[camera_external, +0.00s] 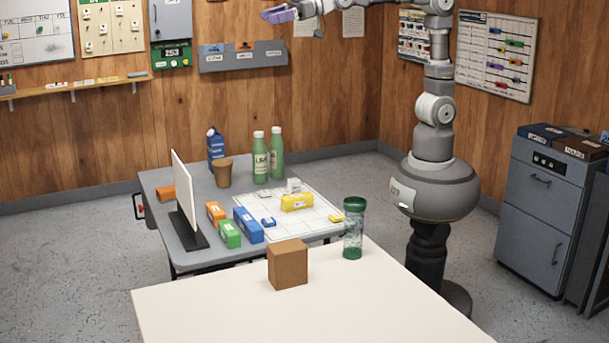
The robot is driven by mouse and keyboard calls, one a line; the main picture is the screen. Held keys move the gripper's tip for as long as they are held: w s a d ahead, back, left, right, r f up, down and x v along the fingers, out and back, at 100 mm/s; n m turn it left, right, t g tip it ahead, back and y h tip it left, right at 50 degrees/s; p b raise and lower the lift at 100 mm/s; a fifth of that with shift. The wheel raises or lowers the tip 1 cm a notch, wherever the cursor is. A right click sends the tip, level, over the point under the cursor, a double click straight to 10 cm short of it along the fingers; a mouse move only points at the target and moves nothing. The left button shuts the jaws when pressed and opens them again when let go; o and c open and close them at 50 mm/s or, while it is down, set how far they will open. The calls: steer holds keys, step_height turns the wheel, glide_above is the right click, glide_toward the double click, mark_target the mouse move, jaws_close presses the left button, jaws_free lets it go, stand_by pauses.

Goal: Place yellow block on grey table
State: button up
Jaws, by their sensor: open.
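A yellow block (297,202) with a pale label lies on a white gridded sheet (270,237) on the grey table (203,181). A smaller, flat yellow piece (335,218) lies near the sheet's right edge. My gripper (268,15), with purple fingers, is open and empty at the top edge of the picture. It is high above the grey table, in front of the wooden wall, far from the yellow block. Part of my arm is cut off by the top edge.
Blue (248,225), green (229,235) and orange (215,212) blocks stand beside the sheet. A white upright panel (184,188), bottles (261,158) and a brown cup (223,172) share the grey table.

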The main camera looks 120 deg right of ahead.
steer(key=s+a+r+y, duration=0.1)
steer(key=s+a+r, duration=0.2)
steer(key=s+r, duration=0.4)
steer(key=s+a+r+y, duration=0.1)
steer(key=s+a+r, duration=0.3)
steer(key=s+r, duration=0.3)
steer(key=shift+s+a+r, duration=0.2)
steer(key=shift+a+r, duration=0.05)
steer(key=shift+r, duration=0.3)
